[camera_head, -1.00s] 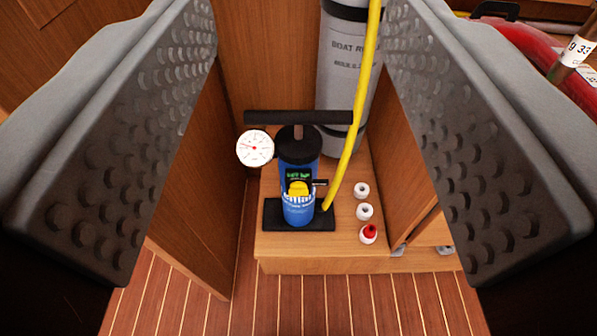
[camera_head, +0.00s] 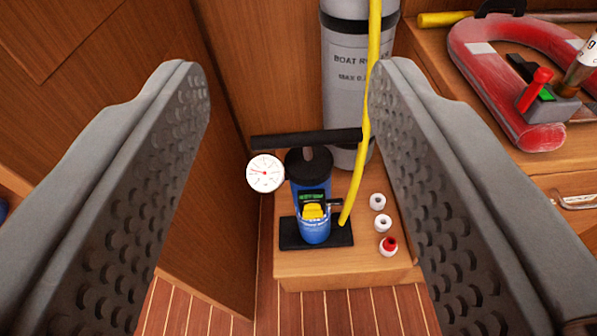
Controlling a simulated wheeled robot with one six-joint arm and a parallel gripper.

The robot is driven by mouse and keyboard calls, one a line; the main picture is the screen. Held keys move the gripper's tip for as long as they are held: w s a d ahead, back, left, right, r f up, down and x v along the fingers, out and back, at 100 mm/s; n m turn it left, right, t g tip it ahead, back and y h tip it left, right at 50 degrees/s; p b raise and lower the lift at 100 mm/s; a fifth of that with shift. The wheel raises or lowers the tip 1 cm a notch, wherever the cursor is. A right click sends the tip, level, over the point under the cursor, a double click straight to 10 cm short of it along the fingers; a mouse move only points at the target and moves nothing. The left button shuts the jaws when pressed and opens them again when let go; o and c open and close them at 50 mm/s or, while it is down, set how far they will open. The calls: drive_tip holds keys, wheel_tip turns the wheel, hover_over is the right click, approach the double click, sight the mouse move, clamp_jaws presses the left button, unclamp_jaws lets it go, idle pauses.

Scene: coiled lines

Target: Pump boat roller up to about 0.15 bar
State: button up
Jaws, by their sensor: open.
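A blue hand pump (camera_head: 314,208) with a black T-handle (camera_head: 305,139) stands upright on a black foot plate (camera_head: 288,234) on a low wooden step. A round white gauge (camera_head: 265,173) sits at its left; its reading is too small to tell. A yellow part shows on the pump's front. A yellow hose (camera_head: 360,165) runs upward from the pump past the grey boat roller (camera_head: 345,84), which stands behind. My gripper (camera_head: 285,75) is open and empty, its two ridged fingers on either side of the view, with the pump visible between and beyond them.
A wooden wall stands close on the left. On a shelf at right lie a red U-shaped object (camera_head: 480,70) and a red-levered box (camera_head: 540,100).

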drive_tip(key=w+f+m+g, duration=0.3)
drive_tip(key=w+m+g, duration=0.1)
drive_tip(key=w, duration=0.3)
drive_tip(key=w+f+m+g, duration=0.25)
drive_tip(key=w+m, duration=0.25)
drive_tip(key=w, duration=0.3)
drive_tip(key=m+g, duration=0.8)
approach(313, 134)
drive_tip(key=f, duration=0.3)
drive_tip(key=w+f, duration=0.1)
drive_tip(key=f, duration=0.3)
drive_tip(key=w+f, duration=0.1)
drive_tip(key=f, duration=0.3)
drive_tip(key=shift+f, duration=0.1)
clamp_jaws()
